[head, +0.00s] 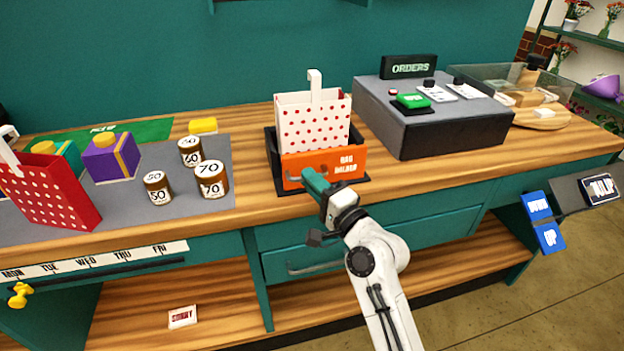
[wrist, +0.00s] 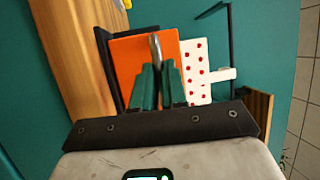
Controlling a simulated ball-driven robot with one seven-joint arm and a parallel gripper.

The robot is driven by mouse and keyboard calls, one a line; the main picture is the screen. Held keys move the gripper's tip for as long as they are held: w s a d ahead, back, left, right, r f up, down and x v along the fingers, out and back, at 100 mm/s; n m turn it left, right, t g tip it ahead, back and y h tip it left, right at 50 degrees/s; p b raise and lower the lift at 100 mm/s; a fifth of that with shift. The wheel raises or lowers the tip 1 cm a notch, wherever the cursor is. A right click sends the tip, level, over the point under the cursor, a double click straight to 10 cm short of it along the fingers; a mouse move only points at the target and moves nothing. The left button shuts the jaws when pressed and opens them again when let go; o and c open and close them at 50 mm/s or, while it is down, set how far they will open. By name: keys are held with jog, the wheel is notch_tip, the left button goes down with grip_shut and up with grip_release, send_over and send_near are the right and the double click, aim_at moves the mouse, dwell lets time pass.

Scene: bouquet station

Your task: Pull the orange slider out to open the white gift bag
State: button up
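The white gift bag (head: 313,118) with red dots stands upright in a dark holder on the counter. The orange slider (head: 345,162), labelled "BAG HOLDER", covers the bag's lower front. In the wrist view the orange slider (wrist: 130,62) is left of the dotted bag (wrist: 195,72). A grey metal handle (wrist: 155,48) sticks out from the slider. My gripper (head: 309,175) is at the slider's front, left of the label. In the wrist view its green fingers (wrist: 159,68) lie close on both sides of the handle and appear shut on it. The exact contact is partly hidden.
Left on the grey mat stand several weights (head: 211,180), a purple gift box (head: 110,160) and a red dotted bag (head: 50,190). Right of the holder is a grey orders box (head: 450,136). A drawer (head: 350,240) lies below the counter. Bare wood surrounds the holder's front.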

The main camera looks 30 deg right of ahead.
jog(key=o, duration=0.5)
jog(key=shift+c, duration=0.2)
jog(key=b+v, duration=0.1)
jog(key=v, duration=0.9)
jog(key=shift+s, duration=0.4)
jog(key=shift+f, duration=0.1)
jog(key=s+a+f+n+g+p, duration=0.1)
jog(key=s+a+f+n+g, duration=0.1)
jog(key=s+f+n+g, duration=0.45)
jog(key=s+a+f+n+g, duration=0.2)
jog(key=s+f+n+g, duration=0.15)
jog(key=f, duration=0.55)
jog(key=s+f+n+g+h, duration=0.1)
jog(key=s+f+g, duration=0.1)
jog(key=s, duration=0.4)
jog(key=s+d+f+n+g+p, duration=0.1)
jog(key=s+n+g, duration=0.1)
jog(key=s+g, duration=0.2)
jog(key=s+f+n+g+h, duration=0.1)
jog(key=s+f+n+g, duration=0.1)
jog(key=s, duration=0.5)
jog(key=shift+s+d+f+g+h, duration=0.3)
jog(key=shift+d+f+g, duration=0.05)
jog(key=shift+d+g, duration=0.05)
